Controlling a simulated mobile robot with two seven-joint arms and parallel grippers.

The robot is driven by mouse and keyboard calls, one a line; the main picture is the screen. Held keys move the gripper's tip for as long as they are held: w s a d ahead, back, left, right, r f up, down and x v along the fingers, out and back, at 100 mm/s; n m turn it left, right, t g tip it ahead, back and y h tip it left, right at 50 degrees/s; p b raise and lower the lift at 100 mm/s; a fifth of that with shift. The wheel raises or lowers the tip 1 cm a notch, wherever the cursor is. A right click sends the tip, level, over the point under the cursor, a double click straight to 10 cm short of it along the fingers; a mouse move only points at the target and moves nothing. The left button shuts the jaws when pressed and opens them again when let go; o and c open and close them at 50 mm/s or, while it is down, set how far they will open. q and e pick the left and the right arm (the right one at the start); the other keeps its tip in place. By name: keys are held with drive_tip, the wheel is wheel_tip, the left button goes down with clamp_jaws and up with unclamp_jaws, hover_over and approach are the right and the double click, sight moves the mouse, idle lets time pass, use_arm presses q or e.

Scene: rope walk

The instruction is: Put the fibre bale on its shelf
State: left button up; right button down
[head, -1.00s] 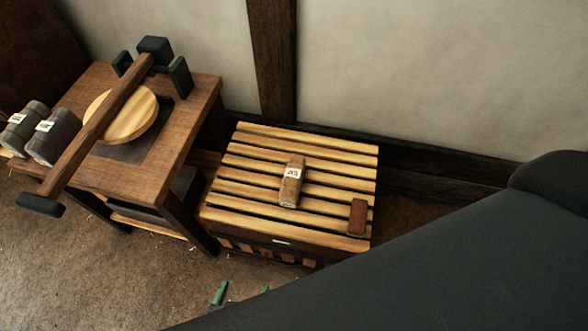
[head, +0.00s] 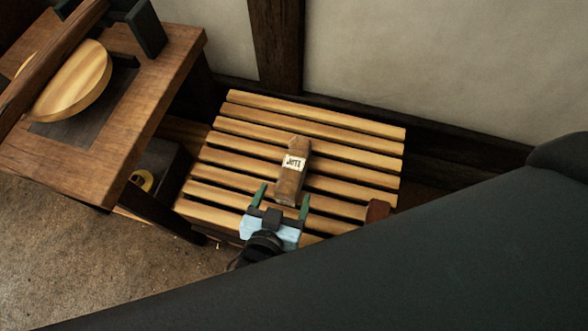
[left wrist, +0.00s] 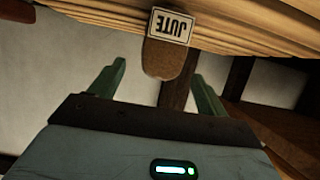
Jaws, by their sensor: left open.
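The fibre bale (head: 291,180) is a small brown block with a white "JUTE" label. It lies on the slatted wooden stand (head: 330,135). In the left wrist view the bale (left wrist: 168,62) shows its rounded end between and beyond the fingertips, with the label upside down. My left gripper (head: 284,197) is open, its green fingers pointing at the bale's near end, one to each side. I cannot tell whether they touch it. My right gripper is out of view. I cannot make out which shelf belongs to the bale.
A reddish-brown block (head: 377,210) sits at the stand's right front. A wooden table (head: 85,160) with a round wooden disc (head: 75,82) and a long beam stands to the left. A plaster wall (head: 430,60) closes the back. A large dark shape covers the lower right.

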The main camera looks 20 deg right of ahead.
sight(294, 170)
use_arm(q)
drive_tip(key=shift+b+x, duration=0.35)
drive_tip(key=shift+x, duration=0.75)
drive_tip(key=b+x, duration=0.2)
drive_tip(key=x, duration=0.2)
drive_tip(key=shift+w+f, duration=0.1)
drive_tip(key=shift+w, duration=0.05)
drive_tip(key=shift+w+d, duration=0.2)
drive_tip(key=shift+w, duration=0.05)
drive_tip(key=shift+c, duration=1.1)
drive_tip(key=c, duration=1)
